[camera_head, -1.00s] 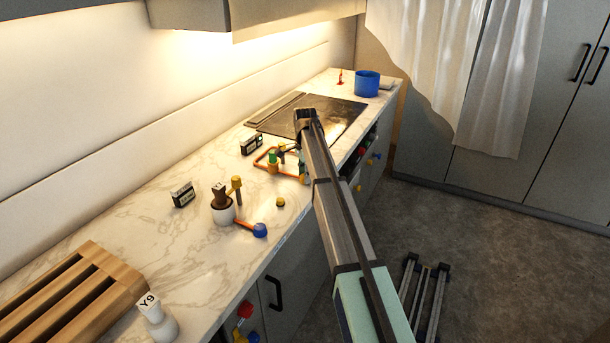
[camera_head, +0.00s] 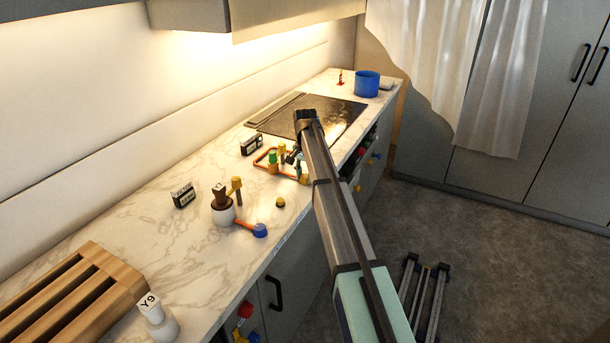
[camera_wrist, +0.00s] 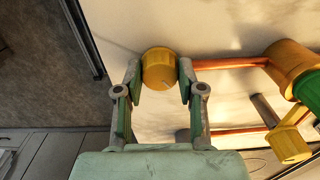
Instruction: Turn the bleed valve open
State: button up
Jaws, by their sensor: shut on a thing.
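The task's bleed valve appears to be part of an orange pipe assembly (camera_head: 257,160) on the counter, but I cannot tell which part for certain. In the wrist view a yellow round knob (camera_wrist: 159,68) sits between the two fingers of my gripper (camera_wrist: 159,78). The fingers are shut on it, one on each side. An orange pipe (camera_wrist: 230,62) runs to the right towards larger yellow fittings (camera_wrist: 291,68). In the head view my gripper (camera_head: 292,158) is low at the assembly's right side, and my arm partly hides it.
A black cooktop (camera_head: 335,118) lies behind the assembly, with a blue pot (camera_head: 367,84) at the far end. The counter's front edge is close.

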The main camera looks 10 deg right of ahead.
aim_at(305, 176)
jog(key=n, duration=0.5)
jog(key=shift+s+f+n, duration=0.1)
jog(key=shift+n, duration=0.2)
jog(key=n, duration=0.5)
dwell(0.4)
jog(key=o, duration=1.1)
jog(key=shift+o, duration=0.2)
notch_tip(305, 176, up, 12)
